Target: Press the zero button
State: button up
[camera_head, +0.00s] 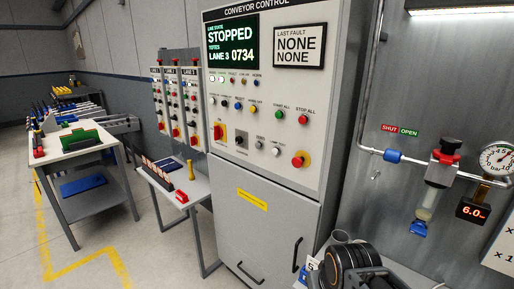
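The grey conveyor control panel (265,100) stands upright in the middle. Its screen (233,43) reads STOPPED, LANE 3 and 0734. A row of coloured buttons crosses the panel, including a green START ALL button (279,115) and a red STOP ALL button (303,119). Below are two small pale buttons, one on the left (260,142) and one on the right (276,151). Most labels are too small to read, so I cannot tell which button is zero. A digital readout (473,211) showing 6.0 hangs at the right. No gripper fingers show.
A red mushroom button (300,160) sticks out at the panel's lower right. A small table (181,192) stands left of the cabinet, and a larger workbench (79,148) farther left. A pipe with a valve and round gauge (496,158) runs along the right wall. Floor is open at left.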

grip_shut()
dwell(1.4)
